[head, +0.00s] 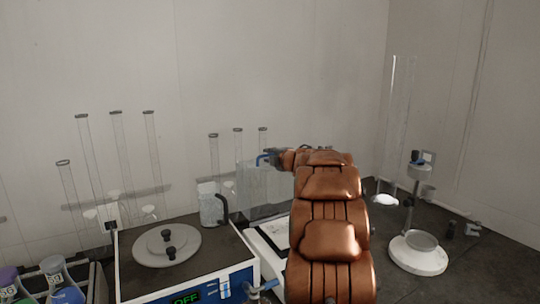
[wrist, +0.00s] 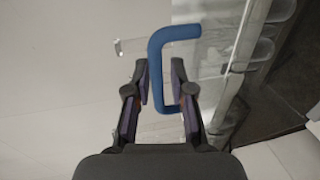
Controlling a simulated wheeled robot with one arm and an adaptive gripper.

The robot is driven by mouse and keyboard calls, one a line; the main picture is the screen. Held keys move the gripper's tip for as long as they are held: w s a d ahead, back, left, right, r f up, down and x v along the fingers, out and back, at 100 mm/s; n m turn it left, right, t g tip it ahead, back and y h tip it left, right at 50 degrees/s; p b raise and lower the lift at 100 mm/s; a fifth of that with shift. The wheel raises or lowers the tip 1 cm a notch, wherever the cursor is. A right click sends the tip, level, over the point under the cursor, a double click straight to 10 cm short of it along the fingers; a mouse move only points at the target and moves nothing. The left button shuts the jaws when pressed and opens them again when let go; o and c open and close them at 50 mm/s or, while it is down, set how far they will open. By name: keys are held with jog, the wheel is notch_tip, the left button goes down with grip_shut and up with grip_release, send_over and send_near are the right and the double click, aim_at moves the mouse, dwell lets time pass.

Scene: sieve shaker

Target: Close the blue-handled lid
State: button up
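The blue handle (wrist: 154,70) is a C-shaped bar in the wrist view, and its end shows in the head view (head: 263,159). It is fixed to a clear lid (wrist: 218,55) on a transparent box (head: 258,184) in the head view. My gripper (wrist: 161,72) is at the handle, with its long bar between my two fingers. The fingers are apart; the left one is close to the bar and a gap shows at the right one. In the head view my gripper (head: 274,154) is small and partly hidden by my arm. How far the lid is open is hard to tell.
A white device (head: 266,246) sits under the clear box, partly behind my arm. Left of it are a blue-and-white shaker base (head: 190,282), a clear jug (head: 211,208) and several tall glass cylinders (head: 122,150). A white-based stand (head: 418,256) is at the right.

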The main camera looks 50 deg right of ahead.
jog(key=shift+w, duration=0.1)
grip_shut()
dwell(0.6)
